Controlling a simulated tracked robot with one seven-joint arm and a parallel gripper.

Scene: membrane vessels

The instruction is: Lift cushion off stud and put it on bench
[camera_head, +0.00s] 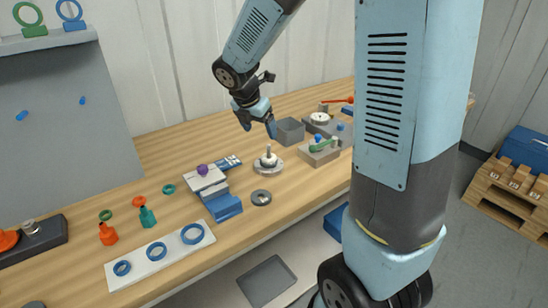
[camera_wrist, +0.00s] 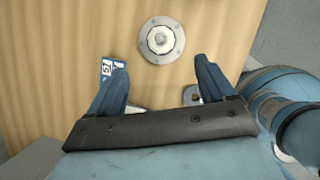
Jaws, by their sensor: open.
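A pale round cushion (camera_head: 268,161) sits around an upright stud (camera_head: 268,149) on a round grey flange (camera_head: 267,169) on the wooden bench (camera_head: 150,180). In the wrist view, the cushion (camera_wrist: 160,40) shows from above, with the stud top near its middle and bolts around the flange rim. My gripper (camera_head: 258,123) is open and empty. It hangs above and behind the flange in the head view, apart from it. In the wrist view, the flange lies beyond the fingertips, roughly centred between the two blue fingers.
A grey ring (camera_head: 261,197) lies in front of the flange. A blue-and-white block (camera_head: 220,202) stands to its left. Bare bench lies at the front right.

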